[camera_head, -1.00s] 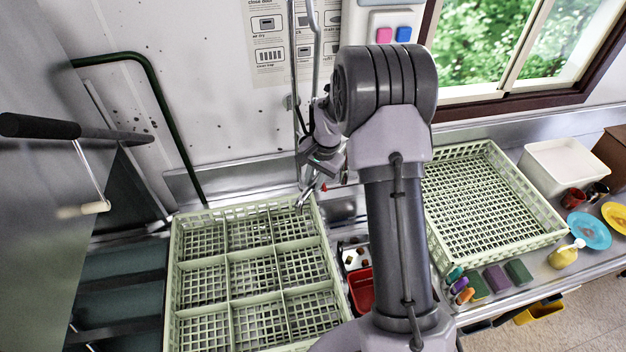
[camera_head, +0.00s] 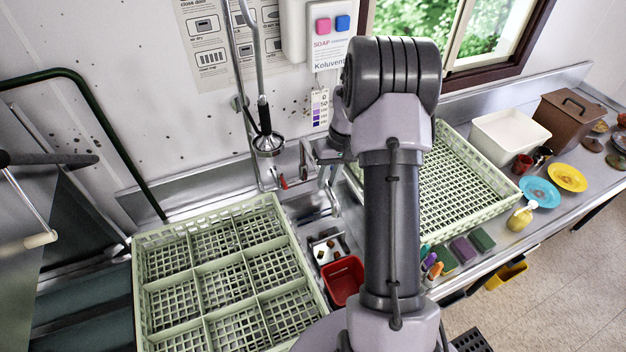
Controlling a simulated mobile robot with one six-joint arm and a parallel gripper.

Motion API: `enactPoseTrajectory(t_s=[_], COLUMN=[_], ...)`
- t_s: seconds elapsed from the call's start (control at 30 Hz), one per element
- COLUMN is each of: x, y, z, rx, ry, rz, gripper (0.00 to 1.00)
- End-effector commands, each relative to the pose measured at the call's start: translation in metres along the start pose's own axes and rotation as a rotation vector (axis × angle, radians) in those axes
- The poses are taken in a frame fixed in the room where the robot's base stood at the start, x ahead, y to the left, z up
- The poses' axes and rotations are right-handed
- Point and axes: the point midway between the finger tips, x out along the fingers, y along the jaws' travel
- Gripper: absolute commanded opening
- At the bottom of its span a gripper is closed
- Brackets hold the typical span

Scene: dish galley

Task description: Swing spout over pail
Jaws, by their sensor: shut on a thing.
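The metal spout (camera_head: 331,194) is at the sink, beside the upright tap pipe (camera_head: 303,157) at the back wall. My gripper (camera_head: 328,172) is shut on the spout; my arm hides part of the grip. The red pail (camera_head: 343,280) stands in the sink area, right of the dish rack and below the spout in the picture. My arm covers some of the space right of the pail. I cannot tell whether the spout's end is directly above the pail.
A spray head (camera_head: 268,142) hangs left of the tap. A pale green divided rack (camera_head: 215,262) stands at left, and another rack (camera_head: 470,185) at right. A small tray (camera_head: 328,248) sits behind the pail. Sponges, a yellow bottle and plates lie on the right counter.

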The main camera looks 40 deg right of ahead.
Motion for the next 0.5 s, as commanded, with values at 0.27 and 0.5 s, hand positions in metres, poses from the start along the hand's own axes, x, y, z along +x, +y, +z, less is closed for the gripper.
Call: enactPoseTrajectory(t_s=[0.27, 0.5], x=[-0.004, -0.005], y=[0.018, 0.022], z=[-0.002, -0.003], rx=[-0.081, -0.1], ry=[-0.014, -0.017], rz=[0.001, 0.003], gripper=[0.0, 0.0])
